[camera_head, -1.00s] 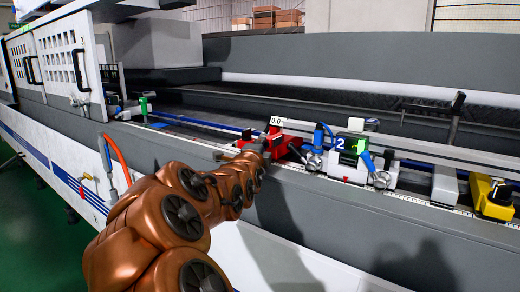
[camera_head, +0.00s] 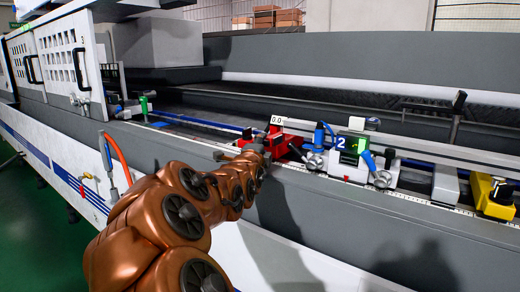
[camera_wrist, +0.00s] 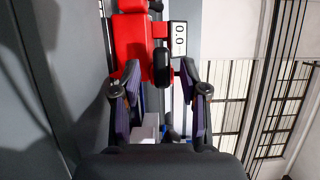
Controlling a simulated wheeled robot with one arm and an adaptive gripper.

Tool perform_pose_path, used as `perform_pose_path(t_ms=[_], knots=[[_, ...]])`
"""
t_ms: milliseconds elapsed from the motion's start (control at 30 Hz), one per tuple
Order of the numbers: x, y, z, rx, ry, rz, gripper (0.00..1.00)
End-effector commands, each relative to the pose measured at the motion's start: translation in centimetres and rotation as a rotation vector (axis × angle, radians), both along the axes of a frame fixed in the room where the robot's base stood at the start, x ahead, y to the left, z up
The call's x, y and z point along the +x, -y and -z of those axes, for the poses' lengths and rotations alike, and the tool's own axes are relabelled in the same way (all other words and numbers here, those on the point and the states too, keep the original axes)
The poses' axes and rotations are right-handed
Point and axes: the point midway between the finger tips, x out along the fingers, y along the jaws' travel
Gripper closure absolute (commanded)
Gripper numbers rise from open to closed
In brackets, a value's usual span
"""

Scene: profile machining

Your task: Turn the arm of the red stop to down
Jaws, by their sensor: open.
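The red stop (camera_head: 284,142) sits on the machine's rail, with a white "0.0" plate at its top. In the wrist view the red stop (camera_wrist: 132,42) fills the upper middle, and its plate (camera_wrist: 179,38) is to the right. A dark rounded piece (camera_wrist: 162,68), possibly the end of the stop's arm, shows between my fingertips. My gripper (camera_wrist: 158,75) is open, with one purple-padded finger on each side of that piece. I cannot tell whether either finger touches it. In the head view my gripper (camera_head: 260,150) is at the stop's near left side, partly hidden by my wrist.
A white and blue unit marked "2" (camera_head: 345,155) with levers stands just right of the stop. A grey block (camera_head: 445,184) and a yellow block (camera_head: 491,193) follow along the rail. The machine's grey front ledge (camera_head: 330,195) runs below my gripper.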

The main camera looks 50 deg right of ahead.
Motion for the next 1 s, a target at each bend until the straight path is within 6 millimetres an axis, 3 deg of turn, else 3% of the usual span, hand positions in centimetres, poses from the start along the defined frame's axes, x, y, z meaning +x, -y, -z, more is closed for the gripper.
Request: perform_pose_path(t_ms=[1000], knots=[[-4.3,-9.5,0.1,-0.002,-0.001,-0.003,0.56]])
